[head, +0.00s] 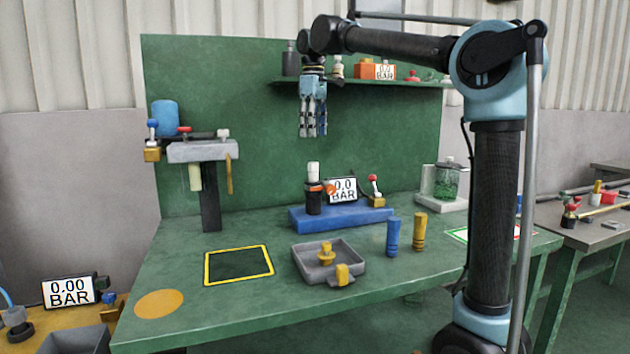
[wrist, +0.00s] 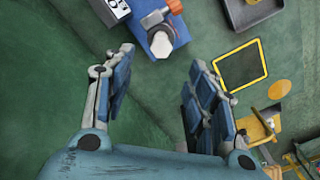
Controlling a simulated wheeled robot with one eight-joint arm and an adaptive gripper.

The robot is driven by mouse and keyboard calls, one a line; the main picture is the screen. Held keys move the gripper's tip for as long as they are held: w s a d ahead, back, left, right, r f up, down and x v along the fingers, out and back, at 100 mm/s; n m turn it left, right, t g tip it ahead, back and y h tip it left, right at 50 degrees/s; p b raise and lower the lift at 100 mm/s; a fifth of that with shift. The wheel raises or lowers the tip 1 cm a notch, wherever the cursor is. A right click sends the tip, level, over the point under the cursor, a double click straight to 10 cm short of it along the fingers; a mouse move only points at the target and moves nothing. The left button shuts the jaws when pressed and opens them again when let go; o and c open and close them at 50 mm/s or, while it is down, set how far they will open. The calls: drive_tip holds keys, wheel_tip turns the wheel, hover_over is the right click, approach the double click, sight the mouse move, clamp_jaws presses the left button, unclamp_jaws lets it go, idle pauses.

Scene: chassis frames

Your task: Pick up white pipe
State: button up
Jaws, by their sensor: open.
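The clearest white pipe-like piece is a short white cylinder (head: 313,172) standing upright on a black fitting with an orange part, on a blue base (head: 345,220). Its pale top end (wrist: 162,44) shows in the wrist view, just beyond the gap between my fingertips. My gripper (head: 312,134) hangs fingers down above this cylinder, in front of the green back panel, clearly apart from it. In the wrist view my gripper (wrist: 160,62) has its fingers spread wide with nothing between them. A cream cylinder (head: 195,177) also hangs under the grey block at left.
A pressure display (head: 342,190) and red-topped valve (head: 375,187) stand beside the fitting. A shelf (head: 400,83) with parts crosses the panel. A grey tray (head: 312,272), blue cylinder (head: 392,237) and yellow cylinder (head: 420,232) stand in front. The yellow-framed square (head: 238,264) is empty.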

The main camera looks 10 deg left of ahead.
sight(314, 163)
wheel_tip(314, 163, down, 14)
drive_tip(key=shift+r, duration=0.25)
clamp_jaws()
idle(0.5)
